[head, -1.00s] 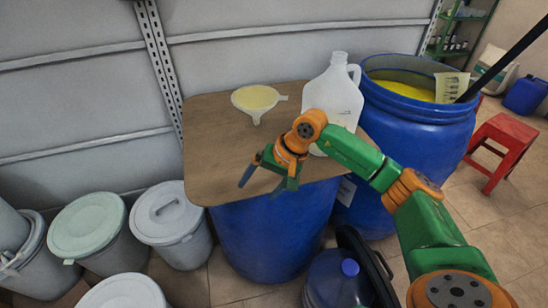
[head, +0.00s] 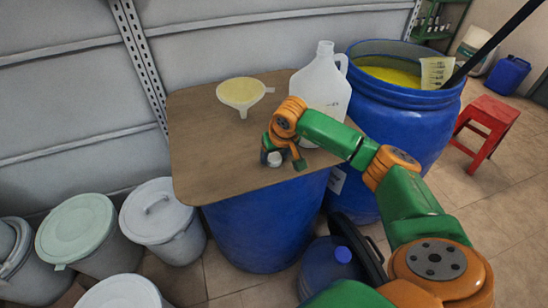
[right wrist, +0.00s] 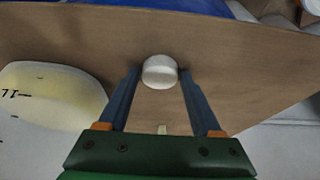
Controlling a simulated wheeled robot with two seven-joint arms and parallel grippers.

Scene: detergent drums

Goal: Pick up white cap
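The white cap (head: 274,159) stands on the brown board (head: 205,165), near its front edge. In the right wrist view the cap (right wrist: 160,72) is a short, round white piece between the tips of my two blue fingers. My right gripper (head: 282,160) reaches down over the board and partly hides the cap in the head view. In the right wrist view my right gripper (right wrist: 161,75) is open, with a narrow gap between the cap and each finger. My left gripper is not in view.
A white jug (head: 322,85) stands uncapped behind my right gripper. A funnel (head: 242,93) lies at the back of the board. A blue drum (head: 405,125) with yellow contents stands at right. Lidded bins (head: 160,213) stand on the floor at left. The board's left part is clear.

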